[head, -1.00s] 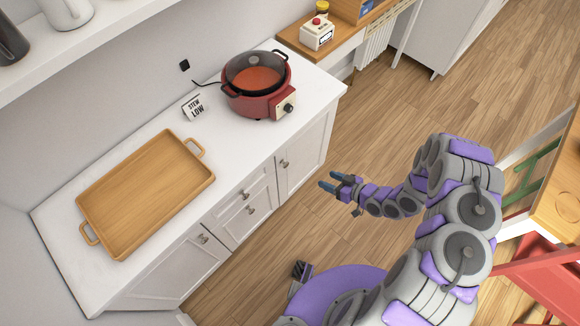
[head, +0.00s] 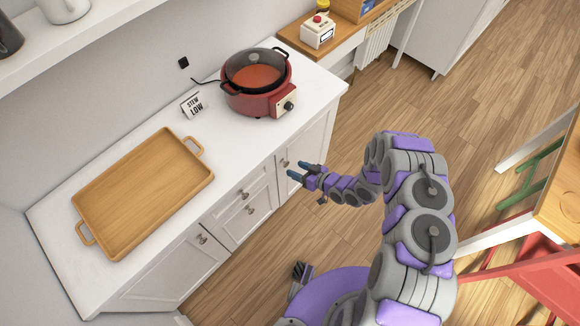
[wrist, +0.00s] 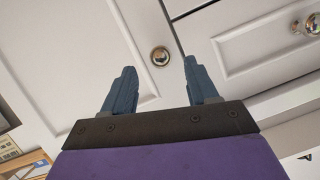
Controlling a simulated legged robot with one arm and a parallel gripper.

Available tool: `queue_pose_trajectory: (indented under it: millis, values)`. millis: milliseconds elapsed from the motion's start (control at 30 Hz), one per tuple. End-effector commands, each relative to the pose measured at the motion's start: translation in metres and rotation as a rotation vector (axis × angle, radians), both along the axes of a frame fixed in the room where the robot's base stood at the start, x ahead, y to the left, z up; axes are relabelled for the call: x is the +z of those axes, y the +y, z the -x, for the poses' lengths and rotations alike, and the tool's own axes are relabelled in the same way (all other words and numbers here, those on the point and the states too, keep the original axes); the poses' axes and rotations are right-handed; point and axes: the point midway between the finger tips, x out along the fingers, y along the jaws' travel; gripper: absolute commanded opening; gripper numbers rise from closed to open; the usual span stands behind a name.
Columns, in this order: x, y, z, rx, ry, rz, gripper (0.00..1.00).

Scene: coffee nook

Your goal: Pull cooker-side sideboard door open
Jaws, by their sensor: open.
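The cooker-side door (head: 304,149) of the white sideboard is closed, below the red cooker (head: 258,82). Its round metal knob (head: 284,162) is near the door's left edge in the head view. In the wrist view the knob (wrist: 160,56) shows just beyond and between the two blue fingertips, on the white door panel (wrist: 70,50). My gripper (head: 297,170) is open and empty in front of the door. It also shows in the wrist view (wrist: 157,80). The fingers appear apart from the knob; the remaining distance is hard to tell.
Drawers (head: 240,201) with metal knobs sit left of the door, and another door (head: 180,268) beyond them. A wooden tray (head: 142,195) and a stew sign (head: 193,105) are on the top. A red chair (head: 530,270) stands at right. Wooden floor (head: 350,110) is free beside the sideboard.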

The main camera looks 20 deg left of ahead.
Motion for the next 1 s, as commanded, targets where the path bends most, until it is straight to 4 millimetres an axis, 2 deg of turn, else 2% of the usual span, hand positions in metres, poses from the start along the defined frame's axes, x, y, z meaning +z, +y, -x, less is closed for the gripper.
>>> queue_pose_trajectory:
  millis: [100, 300, 667, 1000]
  values:
    - [-0.008, 0.019, -0.005, 0.002, -0.003, -0.003, 0.58]
    - [-0.015, 0.036, -0.01, 0.001, 0.0, -0.001, 0.58]
    - [-0.016, 0.04, -0.012, -0.001, 0.001, -0.001, 0.58]
    - [-0.016, 0.04, -0.012, -0.001, 0.001, -0.001, 0.28]
